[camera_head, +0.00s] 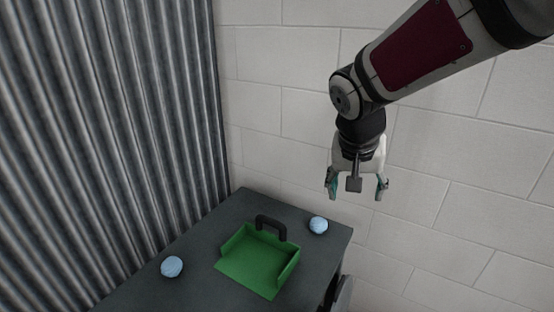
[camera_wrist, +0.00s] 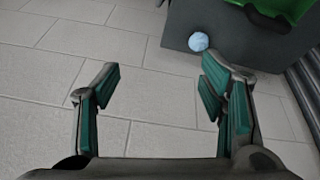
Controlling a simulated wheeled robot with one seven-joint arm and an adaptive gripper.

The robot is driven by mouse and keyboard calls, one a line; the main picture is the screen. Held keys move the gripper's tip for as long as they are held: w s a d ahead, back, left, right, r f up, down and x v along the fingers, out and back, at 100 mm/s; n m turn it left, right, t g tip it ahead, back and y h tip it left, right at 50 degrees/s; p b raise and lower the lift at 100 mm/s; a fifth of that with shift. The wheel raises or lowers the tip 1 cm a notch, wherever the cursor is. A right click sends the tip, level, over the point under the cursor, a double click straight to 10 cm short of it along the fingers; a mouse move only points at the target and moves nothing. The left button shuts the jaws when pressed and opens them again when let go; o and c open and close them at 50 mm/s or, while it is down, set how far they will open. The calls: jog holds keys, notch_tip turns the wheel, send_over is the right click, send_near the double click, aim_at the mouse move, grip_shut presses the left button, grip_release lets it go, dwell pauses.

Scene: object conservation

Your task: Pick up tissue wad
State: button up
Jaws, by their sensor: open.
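Two pale blue, roundish crumpled wads sit on a dark grey table top. One tissue wad (camera_head: 172,267) is at the left, beside a green dustpan. The other tissue wad (camera_head: 318,225) is near the right edge; a wad also shows near the table edge at the top of the wrist view (camera_wrist: 198,41). My gripper (camera_head: 357,190) is open and empty, above and to the right of the table in the head view.
The green dustpan (camera_head: 262,264) with a black handle (camera_head: 271,227) lies between the wads on the dark table (camera_head: 205,228). A corrugated metal wall (camera_head: 110,130) rises at the left. A pale block wall (camera_head: 265,110) stands behind.

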aim_at(319, 220)
jog(key=w+f, duration=0.5)
jog(key=f, duration=0.2)
jog(key=w+a+f+m+b, duration=0.1)
jog(key=w+f, duration=0.4)
jog(key=f, duration=0.2)
jog(key=w+a+f+m, duration=0.1)
jog(key=w+f, duration=0.5)
jog(key=f, duration=0.1)
jog(key=shift+a+f, duration=0.15)
jog(key=shift+a, duration=0.05)
jog(key=shift+w+x, duration=0.15)
jog(key=shift+x, duration=1.15)
jog(key=shift+w+x, duration=0.15)
jog(key=shift+x, duration=1.2)
jog(key=c, duration=0.8)
